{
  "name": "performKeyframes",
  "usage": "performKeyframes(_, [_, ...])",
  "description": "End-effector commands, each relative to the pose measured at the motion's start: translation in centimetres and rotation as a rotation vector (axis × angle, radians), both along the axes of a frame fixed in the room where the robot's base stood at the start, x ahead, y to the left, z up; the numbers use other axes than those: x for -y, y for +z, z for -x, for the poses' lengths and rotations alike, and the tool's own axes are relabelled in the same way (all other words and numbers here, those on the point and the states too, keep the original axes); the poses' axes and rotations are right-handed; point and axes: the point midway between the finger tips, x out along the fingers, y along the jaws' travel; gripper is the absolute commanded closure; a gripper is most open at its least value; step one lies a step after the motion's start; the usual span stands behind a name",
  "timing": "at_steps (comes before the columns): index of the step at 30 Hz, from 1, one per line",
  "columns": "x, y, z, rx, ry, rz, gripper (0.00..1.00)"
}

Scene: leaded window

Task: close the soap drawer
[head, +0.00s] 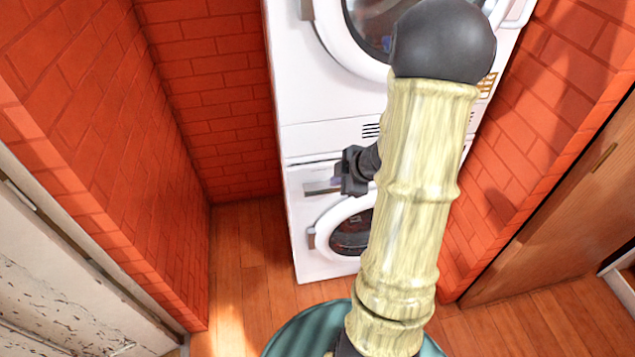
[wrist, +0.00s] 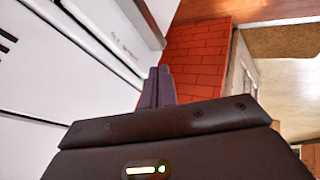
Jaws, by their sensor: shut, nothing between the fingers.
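The soap drawer (head: 312,176) is at the upper left of the lower white machine (head: 312,262) in the head view, with a grey strip along its front. Whether it stands open, and how far, I cannot tell. My gripper (head: 337,184) is at the right part of the drawer front. In the wrist view my gripper's purple fingers (wrist: 158,88) are together and empty, beside the white machine front (wrist: 75,75). Whether they touch the drawer I cannot tell. My arm hides the right part of the machine in the head view.
A second white machine (head: 300,85) with a round door is stacked above. The lower round door (head: 350,232) is below the drawer. Red brick walls (head: 90,140) stand on both sides. Wooden floor (head: 245,245) is clear at the left. A wooden door (head: 560,215) is at the right.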

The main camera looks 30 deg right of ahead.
Motion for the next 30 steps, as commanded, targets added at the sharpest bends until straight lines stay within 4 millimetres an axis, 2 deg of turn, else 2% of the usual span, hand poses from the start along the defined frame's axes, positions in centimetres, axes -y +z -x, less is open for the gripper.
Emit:
performKeyframes(4, [0.2, -0.5, 0.4, 0.005, 0.053, -0.010, 1.00])
performKeyframes(12, [0.1, -0.5, 0.4, 0.005, 0.055, -0.009, 1.00])
performKeyframes(17, [0.0, -1.2, 0.1, 0.004, 0.055, -0.010, 1.00])
performKeyframes(30, [-1.6, -6.9, -3.7, 0.003, 0.054, -0.011, 1.00])
